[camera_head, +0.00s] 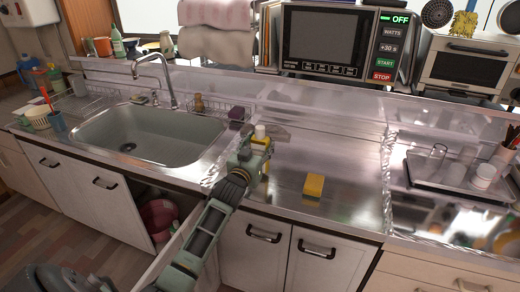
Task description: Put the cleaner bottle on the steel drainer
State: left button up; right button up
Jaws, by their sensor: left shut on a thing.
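My left gripper (255,147) is over the steel top just right of the sink. It is shut on the cleaner bottle, which has a white cap (260,131) and a yellow part below it. The fingers hide most of the bottle, and I cannot tell whether its base touches the steel. The flat steel surface (345,165) right of the sink looks like the steel drainer. My right gripper is not in view.
A yellow sponge-like block (314,185) lies on the steel surface. The sink (150,135) is to the left, with a tap behind. A tray (425,172) with cups is at the right. A microwave (340,45) stands behind. The steel behind and right of the block is clear.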

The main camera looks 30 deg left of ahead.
pick_arm(q)
jog(key=shift+f, duration=0.45)
jog(key=o, duration=1.4)
jog(key=shift+f, duration=0.2)
jog(key=shift+o, duration=0.2)
jog(key=shift+r, duration=0.1)
jog(key=v, duration=1.2)
